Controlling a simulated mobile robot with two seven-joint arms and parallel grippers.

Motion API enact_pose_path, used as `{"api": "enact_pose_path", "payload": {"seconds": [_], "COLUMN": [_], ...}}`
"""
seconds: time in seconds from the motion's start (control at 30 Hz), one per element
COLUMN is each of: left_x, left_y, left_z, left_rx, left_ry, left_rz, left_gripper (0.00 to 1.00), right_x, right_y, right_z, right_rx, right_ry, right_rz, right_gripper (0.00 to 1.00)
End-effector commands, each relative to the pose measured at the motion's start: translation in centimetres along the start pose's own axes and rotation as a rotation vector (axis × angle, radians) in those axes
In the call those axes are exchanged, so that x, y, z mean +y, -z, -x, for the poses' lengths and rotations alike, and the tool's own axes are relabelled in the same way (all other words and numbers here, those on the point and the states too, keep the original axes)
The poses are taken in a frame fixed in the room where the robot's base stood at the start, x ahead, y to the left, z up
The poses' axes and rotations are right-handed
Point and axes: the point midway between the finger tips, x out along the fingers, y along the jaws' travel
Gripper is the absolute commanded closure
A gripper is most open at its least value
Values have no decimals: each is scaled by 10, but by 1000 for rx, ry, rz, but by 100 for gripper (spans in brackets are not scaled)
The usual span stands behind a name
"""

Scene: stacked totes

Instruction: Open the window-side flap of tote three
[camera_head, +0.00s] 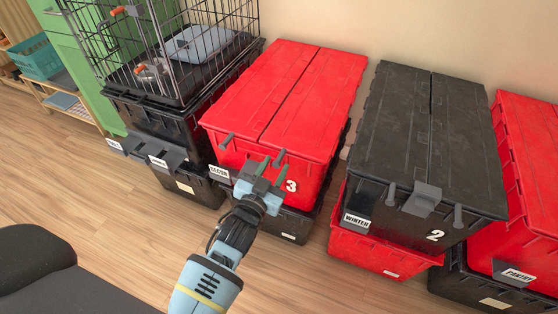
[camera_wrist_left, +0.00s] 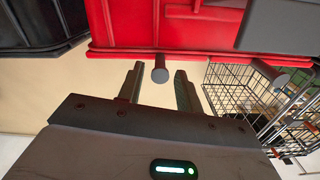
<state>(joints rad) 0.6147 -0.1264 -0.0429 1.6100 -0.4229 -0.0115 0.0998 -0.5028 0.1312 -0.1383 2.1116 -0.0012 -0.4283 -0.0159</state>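Tote three (camera_head: 308,185) is a red tote with a white "3" and a "DECOR" label, in the middle of the head view. Its left flap (camera_head: 255,90) and right flap (camera_head: 313,97) lie shut, meeting at a centre seam. Each has a grey peg at the front edge: a left peg (camera_head: 227,140) and a right peg (camera_head: 280,157). My left gripper (camera_head: 267,170) is open at the tote's front, close to the right peg. In the left wrist view the peg (camera_wrist_left: 160,72) shows between the parted fingers; contact cannot be told. My right gripper is out of view. No window shows.
A wire cage (camera_head: 165,50) stands on black totes to the left. A black tote marked 2 (camera_head: 415,225) sits on a red one to the right, with the Pantry tote (camera_head: 530,240) beyond. The wall is close behind. Wooden floor (camera_head: 120,220) is clear in front.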

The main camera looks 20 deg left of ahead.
Motion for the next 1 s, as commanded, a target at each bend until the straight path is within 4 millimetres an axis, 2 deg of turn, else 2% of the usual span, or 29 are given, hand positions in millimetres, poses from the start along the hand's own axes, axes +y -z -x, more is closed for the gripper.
{"api": "enact_pose_path", "payload": {"seconds": [0.1, 0.23, 0.6, 0.67, 0.9, 1.0], "left_x": [0, 0, 0, 0, 0, 0], "left_y": [-1, -1, 0, 0, 0, 0], "left_z": [-16, -28, -34, -33, -33, -33], "left_rx": [0, -1, -1, -1, -1, -1], "left_ry": [0, 0, 0, 0, 0, 0], "left_rz": [-1, -2, -1, -1, -1, -1], "left_gripper": [65, 65, 65, 70, 100, 100], "right_x": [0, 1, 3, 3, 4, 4], "right_y": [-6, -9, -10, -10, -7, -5], "right_z": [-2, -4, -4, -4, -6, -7], "right_rx": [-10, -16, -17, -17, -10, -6], "right_ry": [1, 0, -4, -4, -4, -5], "right_rz": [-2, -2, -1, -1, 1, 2], "right_gripper": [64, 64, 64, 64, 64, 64]}}
